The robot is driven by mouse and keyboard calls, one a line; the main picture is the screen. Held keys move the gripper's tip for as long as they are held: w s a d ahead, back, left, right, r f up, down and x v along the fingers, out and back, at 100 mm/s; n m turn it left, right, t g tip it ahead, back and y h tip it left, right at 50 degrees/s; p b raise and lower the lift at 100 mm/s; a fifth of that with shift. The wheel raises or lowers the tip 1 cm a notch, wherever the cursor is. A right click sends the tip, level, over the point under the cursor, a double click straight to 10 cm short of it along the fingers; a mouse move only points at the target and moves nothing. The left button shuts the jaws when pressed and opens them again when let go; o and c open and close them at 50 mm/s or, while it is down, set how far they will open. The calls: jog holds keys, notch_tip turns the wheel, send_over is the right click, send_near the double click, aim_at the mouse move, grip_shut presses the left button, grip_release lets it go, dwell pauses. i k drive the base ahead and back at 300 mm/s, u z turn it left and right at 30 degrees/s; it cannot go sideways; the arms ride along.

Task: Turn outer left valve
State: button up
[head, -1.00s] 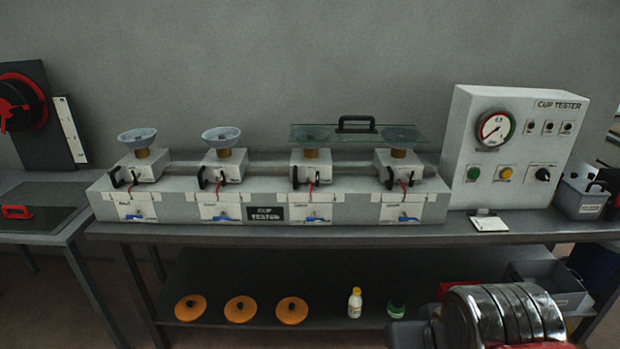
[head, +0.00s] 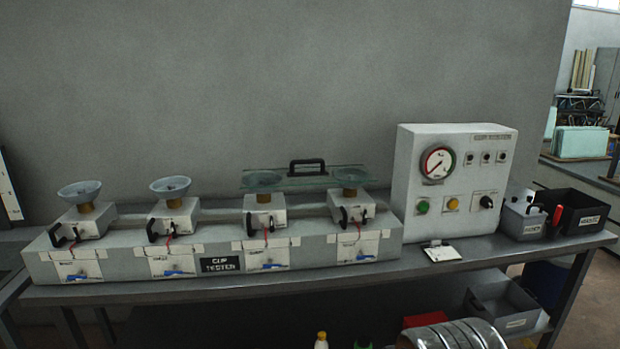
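The cup tester (head: 305,250) is a long grey bench unit with a row of stations, each with a cup, a black clamp handle and a blue valve lever low on a white front plate. The outer left valve (head: 77,277) is the blue lever on the leftmost plate and lies about level. The leftmost cup (head: 80,190) is above it. The other blue levers, such as the one at the far right (head: 360,258), also look roughly level.
A glass plate with a black handle (head: 306,168) lies over the two right cups. The control box (head: 452,185) with gauge and buttons stands to the right. Black and grey bins (head: 572,212) are at the table's right end. A bottle (head: 321,341) stands below.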

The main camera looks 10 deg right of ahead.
aim_at(76, 277)
jog(key=k, duration=1.3)
jog(key=u, duration=0.45)
jog(key=i, duration=0.7)
jog(key=u, duration=0.95)
jog(key=i, duration=0.75)
jog(key=u, duration=0.5)
jog(key=i, duration=0.9)
